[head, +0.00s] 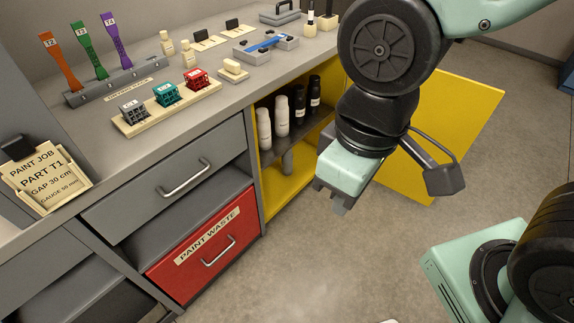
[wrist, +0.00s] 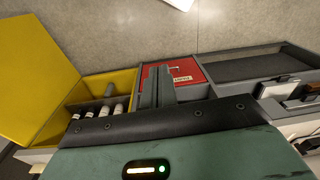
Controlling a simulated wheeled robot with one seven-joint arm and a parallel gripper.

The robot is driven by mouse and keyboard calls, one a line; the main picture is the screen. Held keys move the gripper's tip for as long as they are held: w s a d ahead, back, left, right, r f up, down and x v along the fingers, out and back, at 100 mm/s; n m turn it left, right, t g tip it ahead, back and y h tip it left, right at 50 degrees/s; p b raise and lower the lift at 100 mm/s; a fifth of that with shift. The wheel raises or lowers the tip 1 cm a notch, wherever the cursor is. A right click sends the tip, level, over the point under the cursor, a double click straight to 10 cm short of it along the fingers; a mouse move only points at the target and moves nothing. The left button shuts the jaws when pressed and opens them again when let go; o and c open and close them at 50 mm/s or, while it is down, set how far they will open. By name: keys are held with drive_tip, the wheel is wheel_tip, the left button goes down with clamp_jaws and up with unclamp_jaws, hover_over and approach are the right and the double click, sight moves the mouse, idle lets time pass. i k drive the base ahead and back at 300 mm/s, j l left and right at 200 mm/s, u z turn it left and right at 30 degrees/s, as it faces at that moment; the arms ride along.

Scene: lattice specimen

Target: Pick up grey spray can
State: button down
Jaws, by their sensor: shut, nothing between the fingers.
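My gripper (head: 341,204) hangs empty in front of the open yellow cabinet, its fingers pointing down. In the wrist view its two fingers (wrist: 158,86) are together. Inside the cabinet, a grey cylindrical object (head: 287,162) shows below the shelf edge, partly hidden; it also shows in the wrist view (wrist: 112,88). It looks like the grey spray can, but I cannot be sure. My gripper is to its right, apart from it.
The yellow cabinet door (head: 440,130) stands open behind and to the right of my gripper. A red drawer (head: 205,250) marked PAINT WASTE is left of the cabinet. The grey worktop (head: 110,160) above holds racks and small items. The floor in front is clear.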

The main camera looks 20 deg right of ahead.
sight(286, 163)
drive_tip(key=i+l, duration=0.25)
drive_tip(key=i, duration=0.2)
drive_tip(key=i+l, duration=0.3)
drive_tip(key=i, duration=0.15)
drive_tip(key=z, duration=0.05)
